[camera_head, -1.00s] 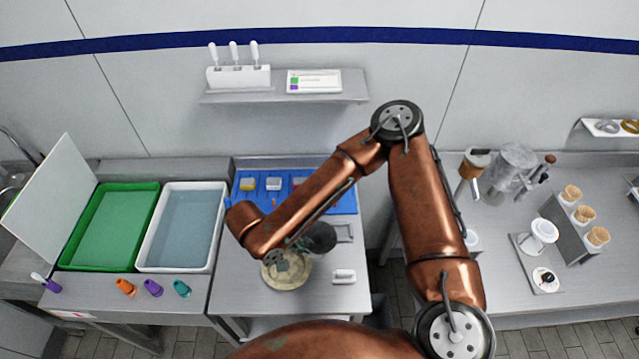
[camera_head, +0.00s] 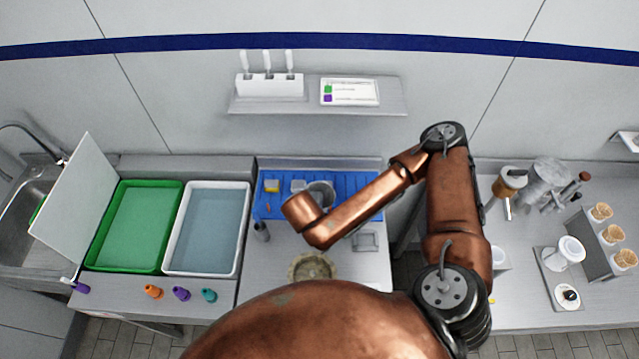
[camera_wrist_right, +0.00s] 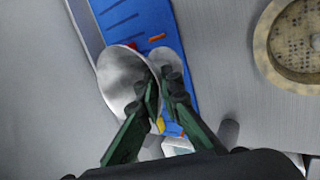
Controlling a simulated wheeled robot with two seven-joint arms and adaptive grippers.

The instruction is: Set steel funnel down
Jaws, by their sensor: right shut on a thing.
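The steel funnel (camera_wrist_right: 122,80) shows in the right wrist view as a wide, shiny grey cone at my right gripper (camera_wrist_right: 160,92). The green fingers are shut on it, over the blue mat (camera_wrist_right: 125,15). In the head view a grey round rim, likely the funnel (camera_head: 320,192), shows over the blue mat (camera_head: 352,184), beside my arm's end. My arm hides the right fingers there. A second shiny round shape (camera_wrist_right: 171,60) is behind the fingers; I cannot tell whether it is a separate thing. Whether the funnel touches the mat is unclear. My left gripper is in neither view.
A round tan dish (camera_head: 312,266) lies nearer. Green (camera_head: 124,268) and white (camera_head: 205,272) trays stand left.

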